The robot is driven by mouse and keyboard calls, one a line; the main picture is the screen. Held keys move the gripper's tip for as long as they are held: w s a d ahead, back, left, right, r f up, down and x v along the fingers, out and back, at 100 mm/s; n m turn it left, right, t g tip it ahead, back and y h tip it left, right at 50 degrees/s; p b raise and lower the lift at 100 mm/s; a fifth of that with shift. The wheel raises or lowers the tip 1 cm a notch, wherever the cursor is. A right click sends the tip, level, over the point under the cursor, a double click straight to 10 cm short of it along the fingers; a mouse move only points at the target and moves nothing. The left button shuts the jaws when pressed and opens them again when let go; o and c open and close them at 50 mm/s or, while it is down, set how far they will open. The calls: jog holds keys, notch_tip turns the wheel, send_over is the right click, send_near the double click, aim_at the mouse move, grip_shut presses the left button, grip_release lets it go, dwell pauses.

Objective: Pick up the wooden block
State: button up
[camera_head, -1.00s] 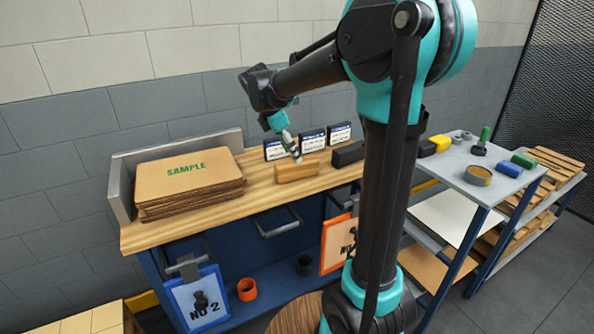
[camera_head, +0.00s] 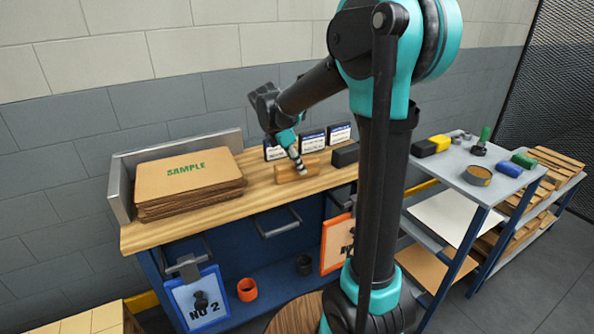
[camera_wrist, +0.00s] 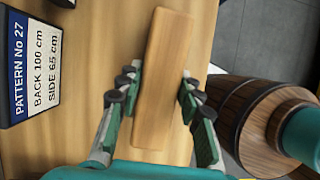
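The wooden block (camera_head: 285,174) lies on the wooden top of the workbench (camera_head: 215,207), in front of the label stands. In the wrist view the block (camera_wrist: 163,75) runs lengthwise up the picture, between the two fingers. My gripper (camera_wrist: 158,90) is open, with one finger on each side of the block. A small gap shows on the left and the right fingertip is close to the block's edge; I cannot tell if it touches.
Pattern label stands (camera_head: 312,140) stand behind the block, and one shows at the left in the wrist view (camera_wrist: 30,65). A black block (camera_head: 345,154) lies to the right. A cardboard stack (camera_head: 190,178) marked SAMPLE is at the left. A wooden barrel (camera_wrist: 245,115) stands beside the bench.

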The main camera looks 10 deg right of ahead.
grip_shut()
jog(key=shift+r, duration=0.15)
